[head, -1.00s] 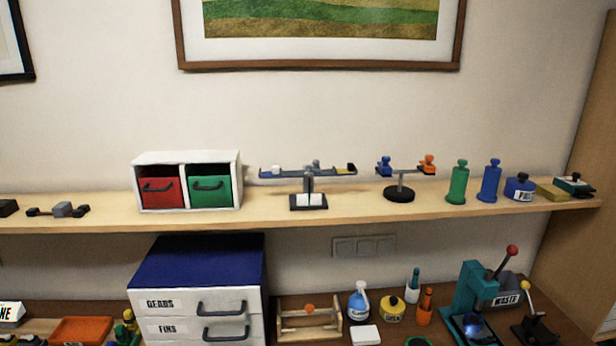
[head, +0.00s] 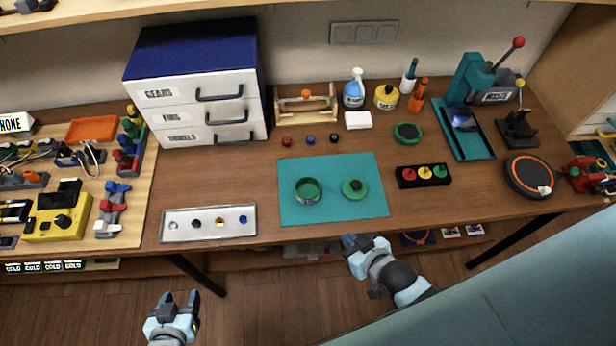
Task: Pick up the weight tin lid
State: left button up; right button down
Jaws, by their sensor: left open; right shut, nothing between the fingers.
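A round green lid with a dark knob (head: 354,189), which looks like the weight tin lid, lies on the teal mat (head: 334,213). An open round green tin (head: 308,191) stands just to its left, apart from it. My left gripper (head: 178,300) is open and empty, low in the view, in front of the table's edge and left of the mat. My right gripper (head: 349,240) is shut and empty, at the table's front edge just below the mat and the lid.
A metal tray with small parts (head: 208,222) lies left of the mat. A black block with coloured discs (head: 423,176) lies to its right. Another green round item (head: 407,131) and several bottles stand behind. The white drawer unit (head: 196,90) stands back left.

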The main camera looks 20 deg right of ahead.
aim_at(353, 189)
jog(key=i+l+z, duration=0.1)
jog(key=z, duration=0.4)
jog(key=i+l+z, duration=0.1)
jog(key=z, duration=0.4)
